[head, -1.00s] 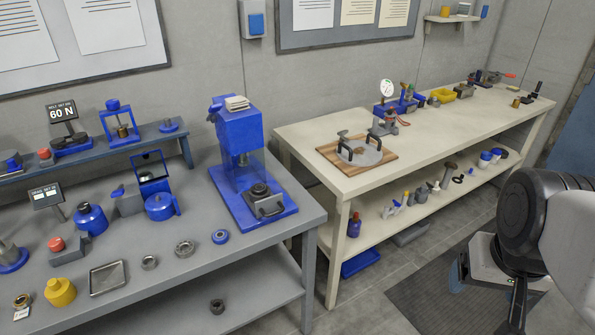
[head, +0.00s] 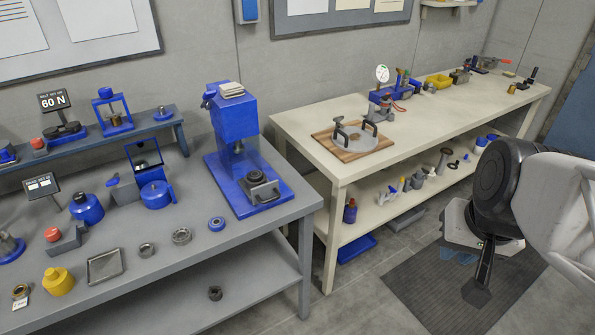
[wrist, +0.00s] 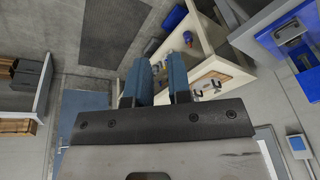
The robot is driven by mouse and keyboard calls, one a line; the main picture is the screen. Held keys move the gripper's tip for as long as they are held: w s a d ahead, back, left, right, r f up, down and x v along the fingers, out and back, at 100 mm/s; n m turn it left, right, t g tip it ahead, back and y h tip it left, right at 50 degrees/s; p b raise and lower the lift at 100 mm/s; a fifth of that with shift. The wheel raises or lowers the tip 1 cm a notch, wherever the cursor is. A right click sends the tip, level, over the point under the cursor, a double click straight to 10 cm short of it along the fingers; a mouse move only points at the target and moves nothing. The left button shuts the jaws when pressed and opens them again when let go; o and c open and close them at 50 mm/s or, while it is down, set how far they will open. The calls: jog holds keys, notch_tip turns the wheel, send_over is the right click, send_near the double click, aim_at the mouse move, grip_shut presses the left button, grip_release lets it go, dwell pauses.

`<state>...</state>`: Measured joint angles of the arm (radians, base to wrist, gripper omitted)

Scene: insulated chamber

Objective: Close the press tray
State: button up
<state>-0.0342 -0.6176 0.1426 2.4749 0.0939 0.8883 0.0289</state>
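The blue press (head: 236,118) stands on the grey bench, with a blue base plate. Its dark tray (head: 262,189), with a front handle, sits at the front of the base, forward of the press column. How far the tray is out is hard to tell. My gripper (wrist: 158,82) shows in the wrist view with two blue fingers apart and nothing between them. It is far from the press, and part of the blue press (wrist: 303,60) shows at the right edge of that view. In the head view my arm is at the right, over the floor.
The grey bench (head: 190,262) also carries a blue pot (head: 157,194), a metal tray (head: 105,266), rings and a yellow weight (head: 58,282). A cream bench (head: 335,165) with a wooden board (head: 322,136) stands to the right. Open floor lies in front.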

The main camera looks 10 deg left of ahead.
jog(key=w+a+f+m+y, duration=0.1)
jog(key=w+a, duration=0.3)
jog(key=a, duration=0.1)
jog(key=w+a+f+y, duration=0.1)
jog(key=w+a+f, duration=0.1)
jog(key=w+a, duration=0.3)
jog(key=w+a+f+m+t+y, duration=0.1)
jog(key=w+a+y, duration=0.1)
jog(key=w+a, duration=0.2)
jog(key=shift+w+a+f+m, duration=0.1)
jog(key=shift+a+f+m, duration=0.1)
jog(key=shift+a, duration=0.25)
jog(key=shift+w+a+f+m, duration=0.1)
jog(key=shift+a+f, duration=0.05)
jog(key=shift+a, duration=0.25)
grip_shut()
jog(key=w+a+f+m+y, duration=0.1)
jog(key=w+a+f+m, duration=0.1)
jog(key=a, duration=0.4)
jog(key=w+a+f+m+t, duration=0.1)
jog(key=w+a+f, duration=0.4)
jog(key=a+f, duration=0.1)
jog(key=shift+m+y, duration=0.4)
jog(key=shift+a, duration=0.1)
